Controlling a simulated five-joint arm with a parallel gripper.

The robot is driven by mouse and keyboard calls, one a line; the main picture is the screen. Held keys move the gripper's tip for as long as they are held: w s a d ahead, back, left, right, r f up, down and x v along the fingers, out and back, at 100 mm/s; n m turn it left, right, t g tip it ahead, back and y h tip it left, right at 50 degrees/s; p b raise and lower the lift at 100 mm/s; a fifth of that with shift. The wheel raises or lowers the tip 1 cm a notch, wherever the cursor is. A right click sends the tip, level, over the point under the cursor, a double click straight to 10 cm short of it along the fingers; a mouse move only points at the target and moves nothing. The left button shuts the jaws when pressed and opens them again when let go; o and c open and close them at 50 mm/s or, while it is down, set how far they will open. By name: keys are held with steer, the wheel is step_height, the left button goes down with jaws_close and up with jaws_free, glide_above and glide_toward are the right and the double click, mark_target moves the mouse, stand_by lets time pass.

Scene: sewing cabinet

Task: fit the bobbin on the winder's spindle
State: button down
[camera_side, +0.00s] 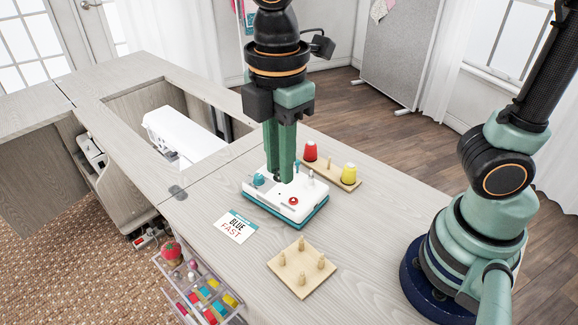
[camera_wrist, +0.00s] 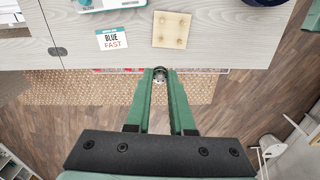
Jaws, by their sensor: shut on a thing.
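Which post is the spindle is unclear. In the wrist view my gripper (camera_wrist: 160,74) is shut on a small dark round thing, apparently the bobbin (camera_wrist: 160,72). The fingers hide the bobbin in the side view, so I cannot tell whether it touches a post.
A wooden stand behind the winder holds a red spool (camera_side: 310,151) and a yellow spool (camera_side: 349,173). A card reading BLUE FAST (camera_side: 234,227) and a pegged wooden board (camera_side: 302,268) lie in front. A white sewing machine (camera_side: 183,135) sits in the cabinet opening.

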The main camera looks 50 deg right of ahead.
steer(key=w+d+f+m, duration=0.2)
steer(key=d+f, duration=0.1)
steer(key=d, duration=0.2)
steer(key=w+d+f+m, duration=0.2)
steer(key=w+d+f, duration=0.1)
steer(key=d, duration=0.3)
steer(key=w+d+f+m, duration=0.2)
steer(key=d+f, duration=0.1)
steer(key=d, duration=0.3)
steer(key=shift+w, duration=0.2)
steer(key=shift+f, duration=2.15)
steer(key=shift+f, duration=1)
stand_by(1.5)
steer(key=c, duration=0.7)
jaws_free()
steer(key=shift+r, duration=0.15)
step_height(320, 180, up, 12)
